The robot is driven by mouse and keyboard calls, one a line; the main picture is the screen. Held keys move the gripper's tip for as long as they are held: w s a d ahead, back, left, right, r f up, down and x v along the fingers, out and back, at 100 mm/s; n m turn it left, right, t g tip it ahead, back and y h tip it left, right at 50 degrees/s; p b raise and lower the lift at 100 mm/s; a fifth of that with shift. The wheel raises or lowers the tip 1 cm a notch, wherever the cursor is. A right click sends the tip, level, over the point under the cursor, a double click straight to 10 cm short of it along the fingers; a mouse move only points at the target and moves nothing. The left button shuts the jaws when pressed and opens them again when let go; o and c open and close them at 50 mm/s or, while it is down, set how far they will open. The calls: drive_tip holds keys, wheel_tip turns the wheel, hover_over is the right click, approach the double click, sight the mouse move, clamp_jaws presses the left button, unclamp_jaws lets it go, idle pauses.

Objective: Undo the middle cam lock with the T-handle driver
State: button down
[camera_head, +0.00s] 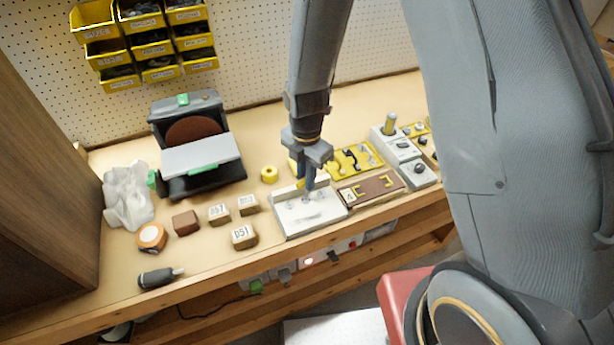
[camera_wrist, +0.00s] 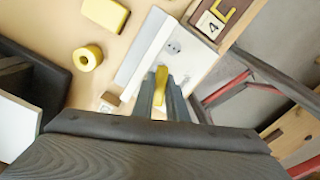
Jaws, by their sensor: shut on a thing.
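My gripper (camera_head: 307,186) is low over the white block (camera_head: 283,226), with its fingers pointing down. In the wrist view, the fingers (camera_wrist: 162,92) are shut on a yellow piece (camera_wrist: 160,76), which looks like the handle of the T-handle driver. The driver's lower end is hidden, so I cannot tell whether it sits in a lock. The white block also shows in the wrist view (camera_wrist: 195,62). One round grey cam lock (camera_wrist: 173,47) shows on it, beyond the fingers. The other locks are hidden or too small to make out.
A brown board with yellow marks (camera_head: 372,189) lies right of the block, and a grey switch box (camera_head: 412,165) stands further right. A yellow ring (camera_head: 269,174) and small labelled wooden blocks (camera_head: 243,236) lie left. A sander-like machine (camera_head: 190,140) stands behind them.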

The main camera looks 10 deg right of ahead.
drive_tip(key=m+p, duration=0.1)
drive_tip(key=m, duration=0.5)
drive_tip(key=shift+s+m, duration=0.1)
drive_tip(key=shift+m, duration=0.3)
drive_tip(key=m, duration=1.2)
drive_tip(key=shift+s, duration=0.15)
drive_tip(key=m, duration=0.6)
drive_tip(key=shift+a, duration=0.1)
drive_tip(key=shift+f, duration=0.1)
drive_tip(key=shift+f, duration=0.35)
drive_tip(key=shift+f, duration=0.15)
idle(1.5)
